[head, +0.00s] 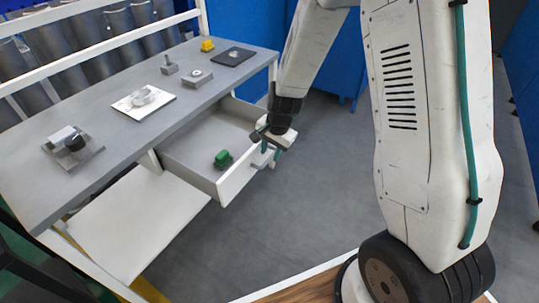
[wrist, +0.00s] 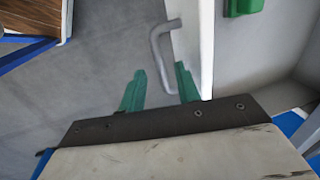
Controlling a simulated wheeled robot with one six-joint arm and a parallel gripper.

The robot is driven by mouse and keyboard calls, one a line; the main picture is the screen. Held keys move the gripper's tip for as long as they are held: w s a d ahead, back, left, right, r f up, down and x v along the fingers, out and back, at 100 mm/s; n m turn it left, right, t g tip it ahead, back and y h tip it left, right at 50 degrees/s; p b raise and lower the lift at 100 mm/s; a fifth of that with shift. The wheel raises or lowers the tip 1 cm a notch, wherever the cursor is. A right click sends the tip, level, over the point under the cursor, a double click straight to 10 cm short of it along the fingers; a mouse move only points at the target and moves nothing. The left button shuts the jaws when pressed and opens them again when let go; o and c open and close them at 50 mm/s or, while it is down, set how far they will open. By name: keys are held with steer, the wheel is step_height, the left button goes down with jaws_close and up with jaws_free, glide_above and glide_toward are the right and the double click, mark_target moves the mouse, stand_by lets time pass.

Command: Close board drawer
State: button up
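The board drawer (head: 205,142) is pulled out from under the grey table top, and its white front panel (head: 238,178) faces my arm. A grey bar handle (wrist: 158,50) sticks out from the front panel; it also shows in the head view (head: 262,161), partly covered by my gripper. My gripper (head: 271,152) is at the handle. In the wrist view its green fingers (wrist: 160,69) are apart, with part of the handle showing between them. I cannot tell whether either finger touches it. A green block (head: 223,159) lies inside the drawer near the front.
The table top (head: 100,155) bears several grey metal parts, a white plate (head: 143,102), a black plate (head: 234,56) and a yellow piece (head: 207,45). A white lower shelf (head: 135,215) lies beside the drawer. Grey floor (head: 310,190) is free in front of the drawer.

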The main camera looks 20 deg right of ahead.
steer(key=shift+w+a+f, duration=0.15)
steer(key=shift+f, duration=1)
jaws_close()
steer(key=shift+w, duration=0.15)
